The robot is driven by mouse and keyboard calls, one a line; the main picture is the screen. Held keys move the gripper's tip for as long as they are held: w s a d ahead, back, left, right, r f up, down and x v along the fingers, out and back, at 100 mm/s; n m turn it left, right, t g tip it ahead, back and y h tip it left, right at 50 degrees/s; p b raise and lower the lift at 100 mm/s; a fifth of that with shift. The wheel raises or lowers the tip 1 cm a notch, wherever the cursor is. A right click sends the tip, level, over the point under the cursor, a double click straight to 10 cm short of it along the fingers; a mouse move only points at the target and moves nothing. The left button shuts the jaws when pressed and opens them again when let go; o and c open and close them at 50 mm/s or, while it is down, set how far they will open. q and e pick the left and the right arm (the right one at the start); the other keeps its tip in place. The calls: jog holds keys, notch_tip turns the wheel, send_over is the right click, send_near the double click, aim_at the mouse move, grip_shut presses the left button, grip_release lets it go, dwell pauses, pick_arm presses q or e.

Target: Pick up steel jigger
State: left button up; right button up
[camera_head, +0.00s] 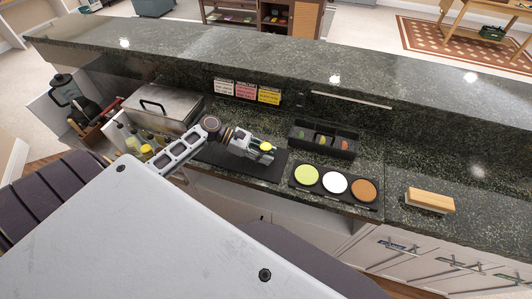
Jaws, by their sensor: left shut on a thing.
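My left arm reaches in from the left over the bar counter. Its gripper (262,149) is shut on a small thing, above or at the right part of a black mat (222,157). A round yellow top (266,146) shows between or just above the fingers. The steel jigger is not clearly told apart from the grey fingers; what is held there is too small to make out fully. My right gripper is not in view.
A black garnish caddy (322,139) and a black tray with green, white and orange discs (307,190) lie right of the gripper. A steel lidded box (165,103) and bottles (133,138) stand left. A wooden-topped block (429,200) sits far right. A raised ledge runs behind.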

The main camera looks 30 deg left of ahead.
pick_arm(q)
jog(key=shift+r, duration=0.15)
jog(key=shift+r, duration=4.9)
